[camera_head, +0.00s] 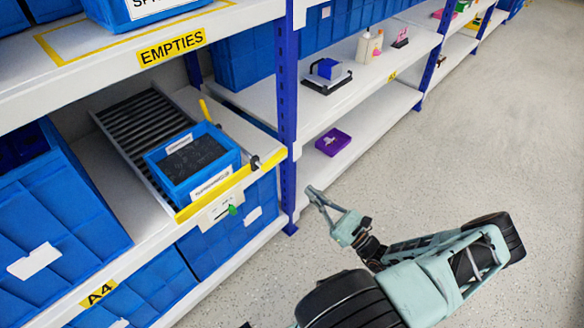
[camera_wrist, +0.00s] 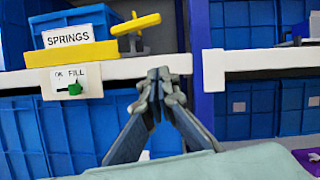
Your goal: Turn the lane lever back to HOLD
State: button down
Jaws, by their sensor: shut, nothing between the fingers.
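A yellow lever (camera_head: 205,110) stands to the right of a blue bin (camera_head: 192,160) on the roller lane. In the wrist view the lever (camera_wrist: 136,23) is a yellow bar on a grey post, right of the bin (camera_wrist: 72,25) labelled SPRINGS. No HOLD mark is readable. My gripper (camera_head: 314,194) is in front of the shelf, right of the lane and apart from the lever. In the wrist view the fingertips (camera_wrist: 158,75) are together, empty, and below and right of the lever.
A yellow lip (camera_head: 232,184) edges the lane. Below it a white plate (camera_wrist: 70,79) carries a green marker. A blue upright (camera_head: 287,120) stands between the lane and the right-hand shelves. A purple tray (camera_head: 333,142) sits low there. The floor in front is clear.

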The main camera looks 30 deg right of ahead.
jog(key=w+a+r+b, duration=0.2)
jog(key=w+a+r, duration=0.2)
jog(key=w+r, duration=0.3)
jog(key=shift+w+r+b, duration=0.25)
jog(key=shift+w+b, duration=0.1)
jog(key=shift+w, duration=0.1)
jog(key=shift+r, duration=0.1)
